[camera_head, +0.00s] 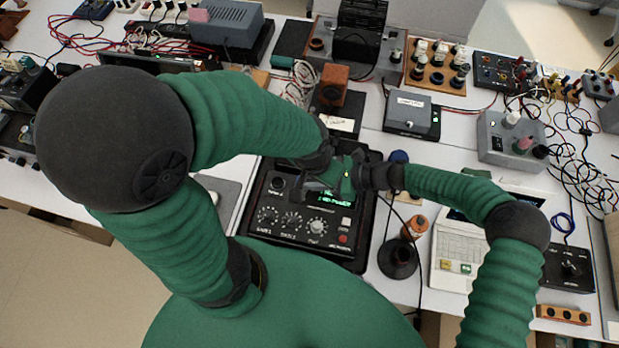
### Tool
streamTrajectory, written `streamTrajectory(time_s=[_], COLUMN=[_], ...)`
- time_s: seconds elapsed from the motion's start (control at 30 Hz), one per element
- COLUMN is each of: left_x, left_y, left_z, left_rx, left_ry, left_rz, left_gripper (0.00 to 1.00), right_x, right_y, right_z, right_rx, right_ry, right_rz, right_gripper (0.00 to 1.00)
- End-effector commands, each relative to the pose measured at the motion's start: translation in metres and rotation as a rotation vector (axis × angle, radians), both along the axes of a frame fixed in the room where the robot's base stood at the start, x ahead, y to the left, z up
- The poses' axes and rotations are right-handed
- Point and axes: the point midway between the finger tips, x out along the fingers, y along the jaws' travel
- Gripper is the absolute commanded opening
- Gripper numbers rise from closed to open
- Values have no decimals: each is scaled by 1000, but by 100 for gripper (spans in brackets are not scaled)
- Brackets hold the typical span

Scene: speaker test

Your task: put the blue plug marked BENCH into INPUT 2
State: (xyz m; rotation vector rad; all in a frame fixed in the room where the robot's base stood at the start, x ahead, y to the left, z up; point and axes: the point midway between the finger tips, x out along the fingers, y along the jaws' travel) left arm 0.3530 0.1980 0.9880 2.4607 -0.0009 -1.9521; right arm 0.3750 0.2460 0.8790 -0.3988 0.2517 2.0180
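A black control unit (290,233) with knobs, small buttons and a lit green display stands on the bench in front of me. I cannot make out a socket labelled INPUT 2. My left gripper (318,184) and my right gripper (347,176) meet closely above the unit's upper part, near the display. Their fingers overlap, so I cannot tell whether either is open or holds anything. A small round blue thing (399,156) shows just behind my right wrist. I cannot tell whether it is the plug, and no BENCH marking is readable.
Right of the unit stand a dark round-based object (398,259), an orange-topped spool (415,227) and a white keypad device (458,250). A grey box (411,113) and an orange block (333,84) stand behind. Loose cables (580,165) crowd the right side.

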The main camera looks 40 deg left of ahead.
Motion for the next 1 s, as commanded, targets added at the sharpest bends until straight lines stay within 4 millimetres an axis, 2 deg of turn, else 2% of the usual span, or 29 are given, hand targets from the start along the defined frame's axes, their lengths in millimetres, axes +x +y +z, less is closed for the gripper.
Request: streamTrajectory(time_s=[0.03,0.2,0.57,0.67,1.0], left_x=[0,0,0,0,0], left_y=[0,0,0,0,0], left_z=[0,0,-1,-3,-14], left_rx=[0,0,0,0,0], left_ry=[0,0,0,0,0], left_rz=[0,0,0,0,0], left_gripper=[47,47,47,47,47], right_x=[0,0,3,10,53], right_y=[0,0,-4,-17,-97], right_z=[0,0,2,7,43], right_rx=[0,0,0,-1,-3], right_ry=[0,0,0,-3,-3], right_rz=[0,0,-1,-2,-4], right_gripper=[24,46,46,46,46])
